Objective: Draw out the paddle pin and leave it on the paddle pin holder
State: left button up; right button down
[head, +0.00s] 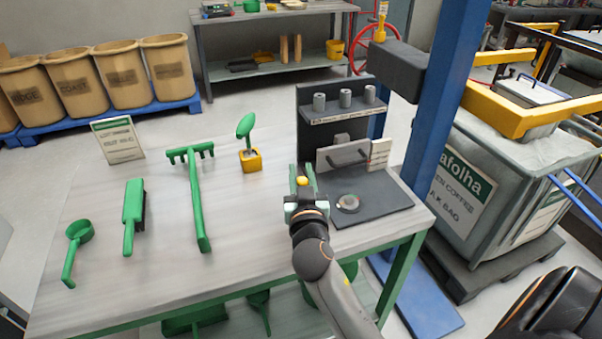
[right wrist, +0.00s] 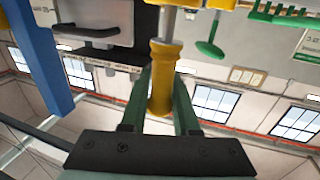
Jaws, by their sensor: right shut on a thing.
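My right gripper (head: 302,190) is over the right part of the table, left of the dark fixture base. It is shut on a yellow handle, taken as the paddle pin (right wrist: 160,75), which shows between the green fingers in the right wrist view. A metal shaft runs from the handle to the top picture edge; its far end is out of view. In the head view only the yellow top of the pin (head: 302,181) shows. I cannot tell which part is the paddle pin holder, or whether the shaft sits in anything. My left gripper is not in view.
A yellow block (head: 251,161) holds a green spoon (head: 245,126) upright. A green rake (head: 197,195), brush (head: 133,215) and scoop (head: 75,245) lie to the left. The dark fixture (head: 395,213) has a shelf with grey cylinders.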

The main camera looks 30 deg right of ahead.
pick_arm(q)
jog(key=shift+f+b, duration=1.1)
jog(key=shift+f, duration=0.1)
pick_arm(e)
jog(key=shift+f, duration=1.05)
jog(key=c, duration=0.8)
grip_release()
jog(key=shift+c, duration=0.2)
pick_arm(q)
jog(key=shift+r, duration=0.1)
pick_arm(e)
jog(key=shift+o, duration=1.3)
jog(key=shift+w+a, duration=0.1)
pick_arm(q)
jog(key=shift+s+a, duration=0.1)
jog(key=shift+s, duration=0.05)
